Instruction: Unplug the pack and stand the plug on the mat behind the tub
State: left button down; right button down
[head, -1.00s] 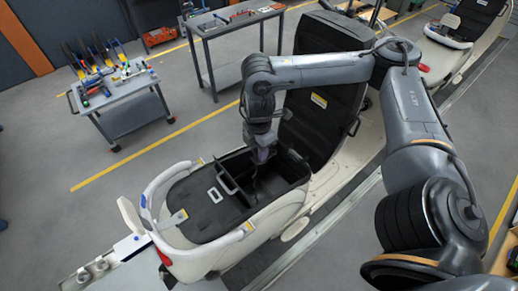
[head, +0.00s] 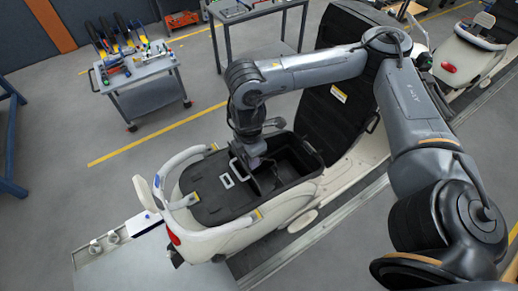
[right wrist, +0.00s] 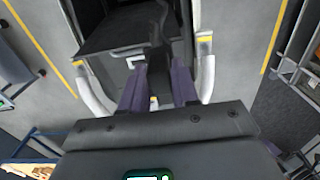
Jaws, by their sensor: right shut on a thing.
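The open black tub (head: 296,160) sits in the cream scooter body. A flat black surface (head: 208,200) lies behind it, towards the grab rail, with a pale rectangular frame (head: 227,181) on it. I cannot tell for sure which part of this is pack and which is mat. My right gripper (head: 256,162) is above the tub's rear part, pointing down. In the right wrist view its purple-grey fingers (right wrist: 157,88) are shut on a dark plug (right wrist: 158,62), with a dark cable-like piece beyond. The plug's lower end is hidden. My left gripper is out of view.
The raised black seat (head: 345,100) stands beyond the tub. The cream grab rail (head: 172,168) curves round the rear. A tool cart (head: 145,85) stands at the upper left. Another scooter (head: 465,55) is further along the conveyor.

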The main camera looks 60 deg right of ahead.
jog(key=w+a, duration=0.1)
jog(key=a, duration=0.5)
jog(key=shift+w+a, duration=0.35)
jog(key=shift+a, duration=0.05)
jog(key=shift+f, duration=0.1)
jog(key=shift+f+b, duration=2.95)
jog(key=shift+f, duration=2.05)
jog(key=shift+f+b, duration=0.65)
jog(key=shift+f, duration=0.5)
jog(key=c, duration=0.8)
grip_release()
